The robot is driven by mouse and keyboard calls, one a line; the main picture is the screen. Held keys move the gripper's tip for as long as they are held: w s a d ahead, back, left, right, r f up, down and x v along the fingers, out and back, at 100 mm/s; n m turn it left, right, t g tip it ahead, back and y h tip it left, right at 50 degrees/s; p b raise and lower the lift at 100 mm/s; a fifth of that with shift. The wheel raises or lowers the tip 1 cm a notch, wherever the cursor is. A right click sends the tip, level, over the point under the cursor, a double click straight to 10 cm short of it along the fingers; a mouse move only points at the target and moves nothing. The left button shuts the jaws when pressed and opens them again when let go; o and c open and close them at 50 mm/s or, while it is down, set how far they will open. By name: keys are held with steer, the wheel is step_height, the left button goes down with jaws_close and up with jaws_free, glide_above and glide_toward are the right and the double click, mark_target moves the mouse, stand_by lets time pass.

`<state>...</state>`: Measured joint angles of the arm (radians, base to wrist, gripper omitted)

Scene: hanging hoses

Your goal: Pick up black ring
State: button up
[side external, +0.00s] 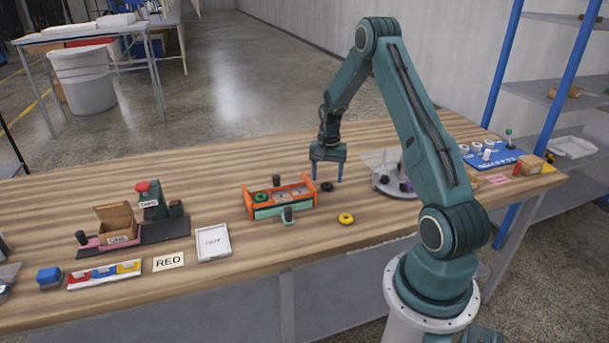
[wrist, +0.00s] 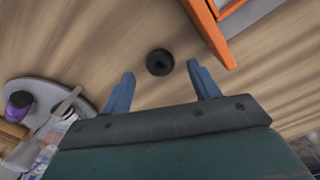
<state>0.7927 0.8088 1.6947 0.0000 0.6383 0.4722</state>
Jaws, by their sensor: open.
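The black ring (wrist: 160,62) lies flat on the wooden table. In the side view the black ring (side external: 327,187) is just right of the orange and green tray and below my gripper. My gripper (side external: 327,180) points down with its two blue fingers spread apart and nothing between them. In the wrist view my gripper (wrist: 161,80) has one finger to each side of the ring, which shows a little beyond the line of the fingertips. The exact height of the fingertips above the table is hard to tell.
A yellow ring (side external: 346,218) lies nearer the camera. A round grey plate (side external: 380,183) with dark knobs stands to the right. Bare table surrounds the black ring.

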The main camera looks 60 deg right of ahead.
mark_target(327, 186)
steer(key=shift+f, duration=1.25)
steer(key=c, duration=1)
